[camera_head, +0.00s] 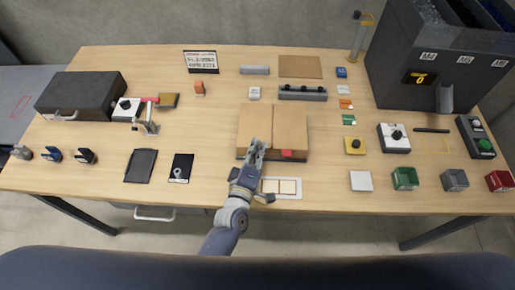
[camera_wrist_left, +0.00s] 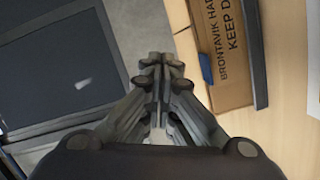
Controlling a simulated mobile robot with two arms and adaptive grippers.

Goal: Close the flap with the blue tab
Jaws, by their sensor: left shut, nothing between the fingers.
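A cardboard box (camera_head: 256,117) sits at the middle of the table, with two brown panels on top meeting at a seam. A red tab (camera_head: 287,154) shows at the front of the right panel. In the left wrist view a blue tab (camera_wrist_left: 206,68) sits on the edge of the printed cardboard (camera_wrist_left: 228,88), to the right of the fingers. In the head view the blue tab does not show clearly. My left gripper (camera_head: 257,147) is shut and empty at the front of the left panel; its fingertips (camera_wrist_left: 159,72) look apart from the blue tab. My right gripper is out of view.
A white card with beige squares (camera_head: 289,187) lies in front of the box. A black pad (camera_head: 141,165) and black card (camera_head: 181,167) lie to the left. A grey rail (camera_head: 303,94) is behind. Clear wood lies right of the box.

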